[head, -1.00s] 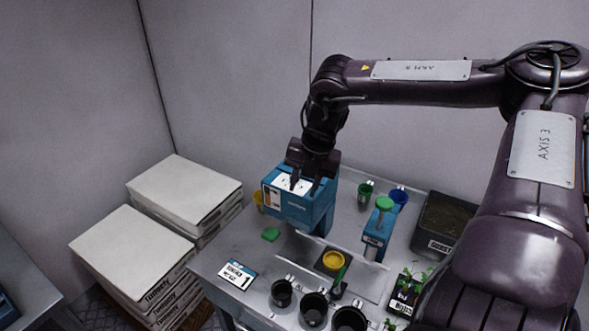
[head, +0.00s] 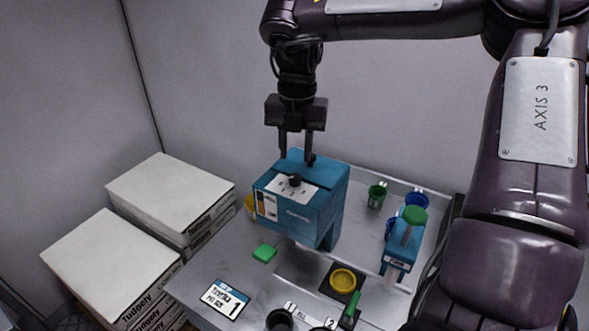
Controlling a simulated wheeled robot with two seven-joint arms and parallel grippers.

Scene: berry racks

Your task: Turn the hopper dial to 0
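The blue hopper (head: 318,215) stands at the back left of the grey table. Its top has a white dial plate with marks, and a black dial knob (head: 294,181) sits on the plate. The marks are too small to read, so I cannot tell the dial's setting. My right gripper (head: 297,160) points down just above and behind the knob. Its two fingers are apart with nothing between them, and they appear clear of the knob. My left gripper is not in view.
A yellow cup (head: 343,280) sits on a dark pad before the hopper. A blue device with a green knob (head: 402,246) stands right, near green (head: 376,195) and blue cups. White stacked boxes (head: 171,192) stand left.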

